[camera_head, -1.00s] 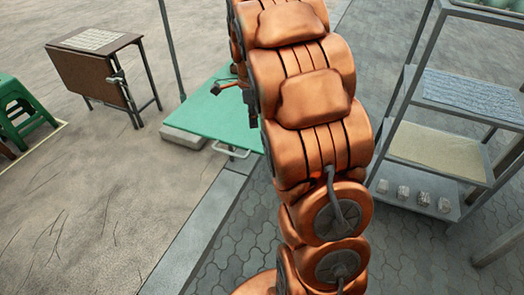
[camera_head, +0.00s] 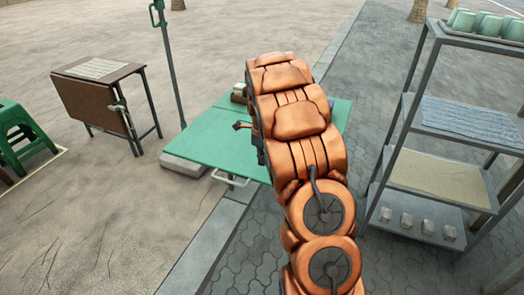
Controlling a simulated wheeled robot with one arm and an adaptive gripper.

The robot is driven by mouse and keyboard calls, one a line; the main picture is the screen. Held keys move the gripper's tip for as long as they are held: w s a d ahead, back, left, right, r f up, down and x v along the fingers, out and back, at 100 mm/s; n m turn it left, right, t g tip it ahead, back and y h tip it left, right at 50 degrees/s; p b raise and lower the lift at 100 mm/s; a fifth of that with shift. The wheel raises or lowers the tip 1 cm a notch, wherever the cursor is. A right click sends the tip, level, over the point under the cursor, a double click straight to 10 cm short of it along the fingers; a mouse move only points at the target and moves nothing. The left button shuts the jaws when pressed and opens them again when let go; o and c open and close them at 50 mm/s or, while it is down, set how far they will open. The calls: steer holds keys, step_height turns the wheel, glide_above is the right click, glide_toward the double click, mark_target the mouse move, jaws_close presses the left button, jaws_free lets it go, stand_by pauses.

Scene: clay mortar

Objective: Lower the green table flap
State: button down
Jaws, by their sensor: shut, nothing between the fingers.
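The green table (camera_head: 205,138) stands at the middle of the view, behind my arm. Its green top looks flat and level, and my arm hides its middle. Which part is the flap I cannot tell for sure. A pale metal bracket (camera_head: 232,180) shows under its near edge. My gripper (camera_head: 241,125) shows only in part, as a small dark and orange piece at the left of my arm, over the green top. It is shut with nothing seen in it. Whether it touches the table I cannot tell.
A brown folding table (camera_head: 90,95) and a green stool (camera_head: 20,125) stand at the left. A pole (camera_head: 170,65) rises by a grey block (camera_head: 187,165) at the green table's left. A metal shelf (camera_head: 405,125) with cups stands at the right. The near left ground is clear.

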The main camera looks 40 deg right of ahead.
mark_target(263, 180)
step_height(263, 180, down, 8)
steer(key=shift+r+p, duration=0.25)
steer(key=shift+p, duration=0.25)
steer(key=shift+f, duration=0.15)
steer(key=shift+s+f, duration=0.1)
